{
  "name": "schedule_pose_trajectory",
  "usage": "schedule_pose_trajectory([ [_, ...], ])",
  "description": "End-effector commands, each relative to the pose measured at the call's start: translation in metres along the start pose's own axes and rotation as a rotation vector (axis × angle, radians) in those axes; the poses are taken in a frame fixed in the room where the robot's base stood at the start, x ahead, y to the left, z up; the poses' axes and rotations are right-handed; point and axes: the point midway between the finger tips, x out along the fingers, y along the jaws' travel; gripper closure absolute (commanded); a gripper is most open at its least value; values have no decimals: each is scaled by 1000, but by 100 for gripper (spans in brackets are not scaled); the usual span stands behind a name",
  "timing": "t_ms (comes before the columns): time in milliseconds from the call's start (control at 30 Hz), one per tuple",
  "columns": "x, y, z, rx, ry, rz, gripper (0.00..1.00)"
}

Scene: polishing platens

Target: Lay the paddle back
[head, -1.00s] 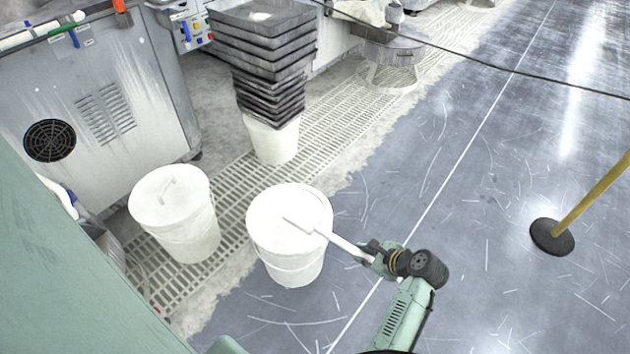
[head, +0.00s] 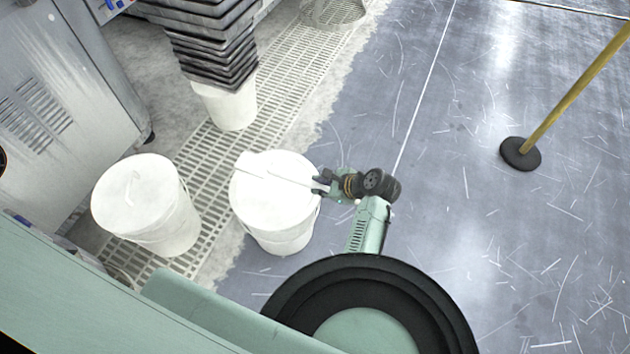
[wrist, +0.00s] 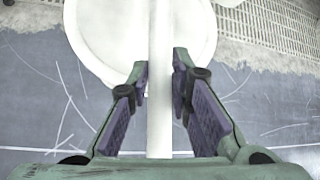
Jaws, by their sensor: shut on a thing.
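The paddle (head: 288,181) is long, thin and white, and lies roughly level across the top of a white bucket (head: 277,236). Its far, wider end is near the bucket's back left rim. My gripper (head: 322,184) is just outside the bucket's right rim and is shut on the paddle's near part. In the wrist view the paddle (wrist: 159,112) runs straight ahead between the purple-padded fingers of my gripper (wrist: 161,75), over the bucket's round top (wrist: 100,40). I cannot tell whether the paddle touches the bucket or hangs just above it.
A second white bucket (head: 150,208) stands to the left. Behind, dark trays (head: 212,45) are stacked on a white bucket (head: 228,105). A grey cabinet (head: 70,105) is at the far left. A yellow pole on a black base (head: 520,154) stands right. The grey floor between is clear.

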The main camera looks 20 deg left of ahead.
Motion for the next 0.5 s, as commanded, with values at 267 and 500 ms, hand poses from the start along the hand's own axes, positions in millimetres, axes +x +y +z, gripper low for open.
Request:
schedule_pose_trajectory([
  [267,10,3,-9,0,-1,-1,100],
  [500,23,8,-21,-1,0,-2,100],
])
